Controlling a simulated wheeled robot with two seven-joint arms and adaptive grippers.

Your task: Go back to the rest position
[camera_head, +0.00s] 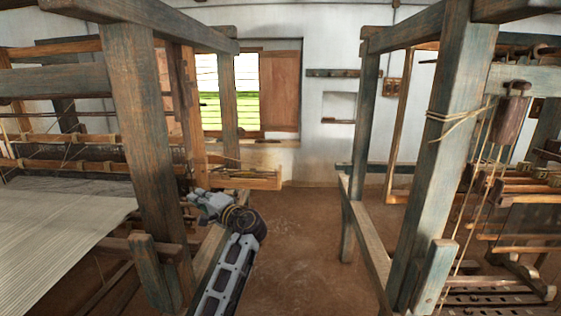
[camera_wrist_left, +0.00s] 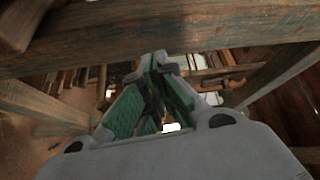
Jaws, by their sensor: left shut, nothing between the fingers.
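My left arm comes up from the bottom of the head view, and my left gripper (camera_head: 196,197) is beside the left loom's front post (camera_head: 150,150). In the left wrist view the left gripper's green-padded fingers (camera_wrist_left: 156,62) come together at their tips, with nothing held between them. A thick wooden beam (camera_wrist_left: 130,38) crosses that view just beyond the gripper. I cannot tell whether the fingertips touch it. My right gripper does not show in either view.
The left loom bears a pale cloth (camera_head: 55,225). The right loom's post (camera_head: 440,150) has a wooden weight (camera_head: 511,116) on cords beside it. Bare brown floor (camera_head: 300,230) lies between the looms. A window (camera_head: 245,92) with a wooden shutter (camera_head: 280,90) is in the back wall.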

